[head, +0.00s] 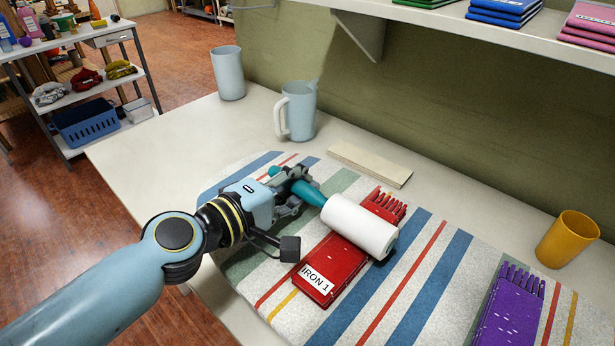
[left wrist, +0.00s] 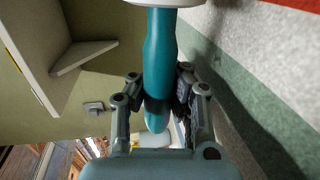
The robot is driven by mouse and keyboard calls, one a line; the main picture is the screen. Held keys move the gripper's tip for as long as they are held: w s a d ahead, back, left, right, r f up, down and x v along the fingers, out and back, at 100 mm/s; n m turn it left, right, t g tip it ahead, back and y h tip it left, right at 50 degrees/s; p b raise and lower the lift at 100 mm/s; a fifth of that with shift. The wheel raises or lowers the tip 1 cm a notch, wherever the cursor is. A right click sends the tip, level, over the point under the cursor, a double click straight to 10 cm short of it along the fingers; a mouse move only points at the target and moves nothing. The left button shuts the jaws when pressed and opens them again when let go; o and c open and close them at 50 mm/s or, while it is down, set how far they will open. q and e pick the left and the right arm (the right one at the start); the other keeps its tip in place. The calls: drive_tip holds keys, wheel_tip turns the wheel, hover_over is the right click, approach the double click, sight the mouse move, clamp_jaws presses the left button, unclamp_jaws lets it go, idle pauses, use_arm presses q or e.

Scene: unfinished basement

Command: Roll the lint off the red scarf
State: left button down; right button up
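The red scarf (head: 333,268) lies folded flat on the striped board, with a white label reading "IRON 1" at its near end and a fringe at its far end. White specks show on it. My left gripper (head: 297,192) is shut on the teal handle of the lint roller (head: 358,227). The roller's white cylinder lies across the scarf and hides part of it; I cannot tell if it touches. The left wrist view shows the teal handle (left wrist: 160,65) between the fingers. My right gripper is not in view.
The striped board (head: 420,270) covers the table's front. A purple scarf (head: 508,310) with specks lies at the right. A yellow cup (head: 567,239), a blue pitcher (head: 297,110), a blue cup (head: 228,73) and a pale flat strip (head: 370,164) stand or lie behind. A shelf (head: 480,28) overhangs the back.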

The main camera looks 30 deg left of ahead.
use_arm(q)
drive_tip(key=shift+s+a+f+b, duration=0.1)
drive_tip(key=shift+s+b, duration=0.15)
drive_tip(key=shift+s, duration=0.4)
drive_tip(key=shift+s+a+r+b, duration=0.15)
drive_tip(key=shift+s+b, duration=0.1)
drive_tip(key=shift+s, duration=0.35)
drive_tip(key=shift+s+a+f+b, duration=0.15)
drive_tip(key=shift+s+b, duration=0.1)
drive_tip(key=shift+s, duration=0.4)
drive_tip(key=shift+f+b+v, duration=0.2)
drive_tip(key=shift+b+v, duration=0.3)
drive_tip(key=shift+v, duration=0.5)
drive_tip(key=shift+f+b+v, duration=0.2)
drive_tip(key=shift+b+v, duration=0.3)
drive_tip(key=shift+v, duration=0.5)
drive_tip(key=shift+r, duration=0.15)
